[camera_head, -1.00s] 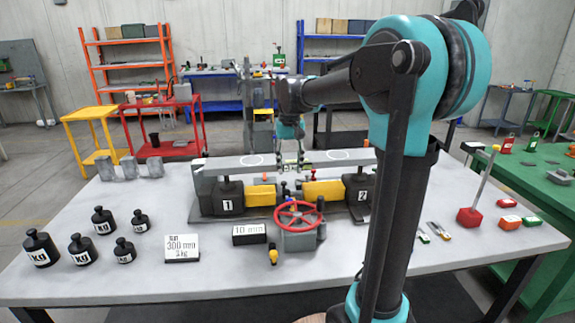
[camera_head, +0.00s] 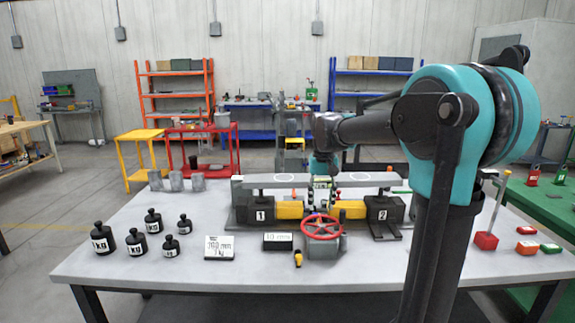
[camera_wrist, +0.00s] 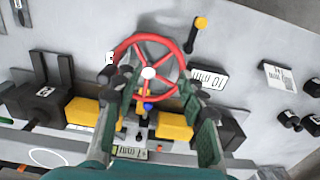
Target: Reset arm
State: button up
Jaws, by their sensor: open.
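My gripper (camera_head: 322,192) hangs above the screw-jack rig, behind the red handwheel, with nothing seen between its fingers. In the wrist view, its two fingers (camera_wrist: 160,108) stand wide apart over the rig. The red handwheel (camera_head: 322,226) sits on a grey housing at the rig's front; the wrist view shows its rim (camera_wrist: 150,38) just beyond the fingertips. I cannot tell whether the fingers touch it. The rig has black blocks marked 1 (camera_head: 261,213) and 2 (camera_head: 384,213), yellow blocks (camera_head: 290,209) between them, and a grey beam (camera_head: 265,181) across the top.
Several black kg weights (camera_head: 134,241) stand on the table (camera_head: 200,285) at left. A white card (camera_head: 219,246) and a 10 mm block (camera_head: 277,241) lie in front of the rig. A red-based rod (camera_head: 486,240) stands at right. The table's front strip is clear.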

jog(key=s+d+f+t, duration=0.2)
jog(key=s+d+f, duration=0.2)
jog(key=s+f, duration=0.6)
jog(key=s+d+f+t, duration=0.2)
jog(key=s+d+f, duration=0.2)
jog(key=s+f, duration=0.6)
jog(key=s, duration=0.3)
jog(key=shift+d, duration=0.15)
